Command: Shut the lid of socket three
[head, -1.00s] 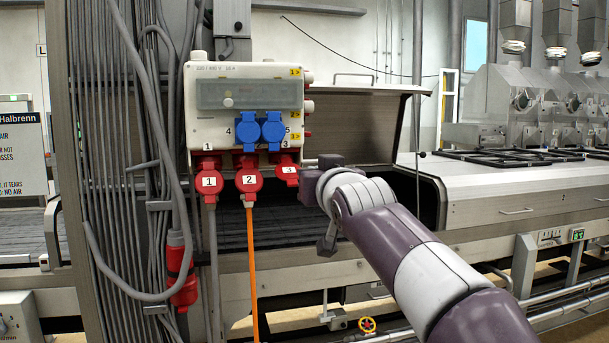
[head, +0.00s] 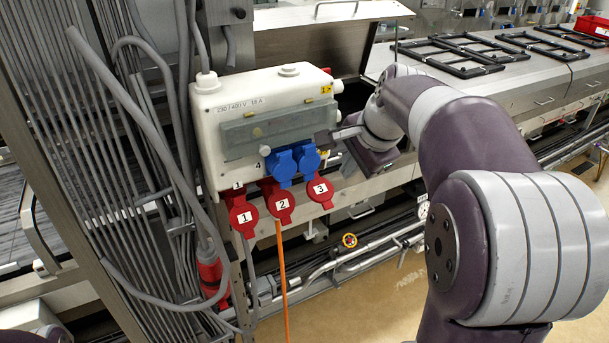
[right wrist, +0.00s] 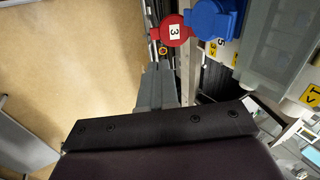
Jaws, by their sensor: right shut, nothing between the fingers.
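Socket three's red lid (head: 320,189), marked 3, is at the lower right of the white socket box (head: 212,110) in the head view. It stands out from the box with no cable below it; the socket mouth is hidden. In the right wrist view the lid (right wrist: 172,30) is at the top, beyond the fingertips. My right gripper (head: 342,133) is up and right of the lid, beside the box's right side, apart from the lid. Its fingers (right wrist: 155,72) are shut and empty. My left gripper is out of view.
Red lids one (head: 243,219) and two (head: 280,205) stand beside lid three; an orange cable (head: 283,270) hangs below two. Blue sockets (head: 283,166) sit just above. Grey cables and a metal frame are at left. Open floor (head: 390,300) lies below right.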

